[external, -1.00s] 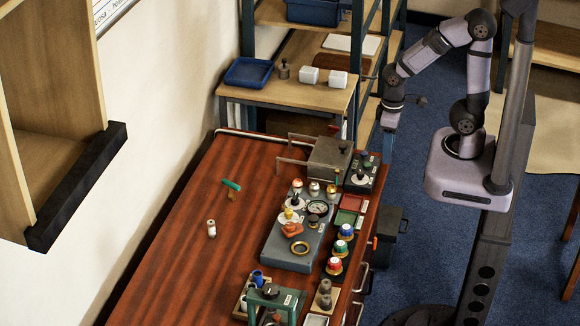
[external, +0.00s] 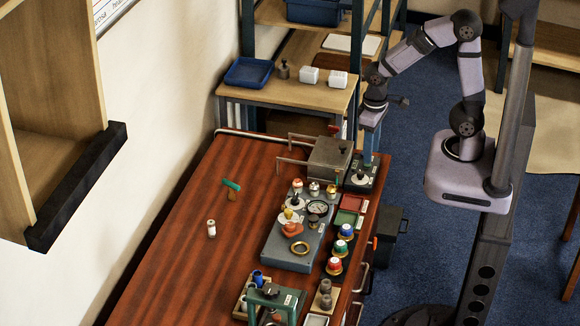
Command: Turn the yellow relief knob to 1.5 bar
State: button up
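A small yellow knob (external: 288,213) sits on the grey manifold plate (external: 283,254) on the wooden bench, with an orange-red part (external: 292,228) just in front of it. A round dial gauge (external: 318,208) is to its right; its reading is too small to make out. My gripper (external: 370,124) points down in the air beyond the bench's back right corner, well apart from the knob. Its fingers are too small to show whether they are open or shut.
A grey metal box (external: 329,158) and a dark block with a knob (external: 361,174) stand between my gripper and the plate. Coloured knobs (external: 336,266) and red and green trays line the right edge. A green frame (external: 277,298) stands in front. The bench's left side is mostly clear.

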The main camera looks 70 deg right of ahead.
jog(key=w+a+f+m+b, duration=0.1)
jog(key=w+a+f+m, duration=0.15)
jog(key=w, duration=0.45)
jog(key=w+a+f+m+b, duration=0.1)
jog(key=w+a+m+b, duration=0.1)
jog(key=w+a+m, duration=0.3)
jog(key=m+b, duration=0.1)
jog(key=m, duration=0.1)
send_over(289, 211)
notch_tip(289, 211, down, 5)
jog(key=shift+f, duration=0.1)
jog(key=shift+f, duration=0.1)
jog(key=shift+d+f+p, duration=0.1)
jog(key=shift+f+p, duration=0.5)
jog(key=shift+f, duration=2.9)
grip_shut()
